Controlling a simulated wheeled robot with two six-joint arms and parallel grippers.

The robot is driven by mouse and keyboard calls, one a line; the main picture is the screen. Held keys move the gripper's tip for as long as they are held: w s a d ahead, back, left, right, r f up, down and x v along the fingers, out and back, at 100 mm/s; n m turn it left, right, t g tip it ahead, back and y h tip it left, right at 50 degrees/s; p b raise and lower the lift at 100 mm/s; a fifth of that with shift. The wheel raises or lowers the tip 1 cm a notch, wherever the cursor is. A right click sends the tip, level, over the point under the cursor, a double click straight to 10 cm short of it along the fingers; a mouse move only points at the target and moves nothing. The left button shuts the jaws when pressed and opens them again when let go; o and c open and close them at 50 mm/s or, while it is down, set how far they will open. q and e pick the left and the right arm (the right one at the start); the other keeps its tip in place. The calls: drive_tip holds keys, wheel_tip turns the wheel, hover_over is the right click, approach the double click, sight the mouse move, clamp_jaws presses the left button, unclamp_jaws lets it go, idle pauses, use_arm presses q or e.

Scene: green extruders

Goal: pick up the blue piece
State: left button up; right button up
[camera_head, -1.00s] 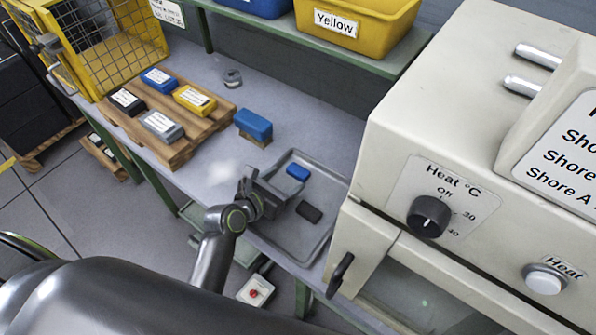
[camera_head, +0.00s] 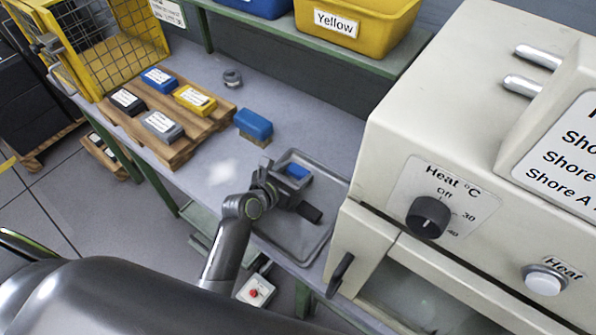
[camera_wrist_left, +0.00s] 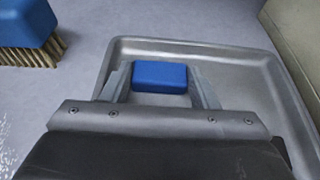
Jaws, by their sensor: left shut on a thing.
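The small blue piece (camera_head: 298,171) is at the far left part of the grey metal tray (camera_head: 318,254). In the left wrist view the blue piece (camera_wrist_left: 160,77) lies between the two fingers of my left gripper (camera_wrist_left: 160,84), which is shut on it. In the head view my left gripper (camera_head: 292,184) reaches over the tray from the left, and its fingers partly cover the piece. Whether the piece still touches the tray floor I cannot tell. A small dark piece (camera_head: 309,212) lies in the tray beside the gripper. My right gripper is not in view.
A blue brush (camera_head: 254,125) stands left of the tray and also shows in the left wrist view (camera_wrist_left: 22,24). A wooden board (camera_head: 190,140) holds several labelled blocks. The beige heater (camera_head: 440,110) stands close to the tray's right. Bins (camera_head: 355,20) sit on the shelf behind.

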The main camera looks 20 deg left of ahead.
use_arm(q)
wheel_tip(320, 180, up, 10)
drive_tip(key=p, duration=0.1)
drive_tip(key=shift+p, duration=0.4)
idle(0.9)
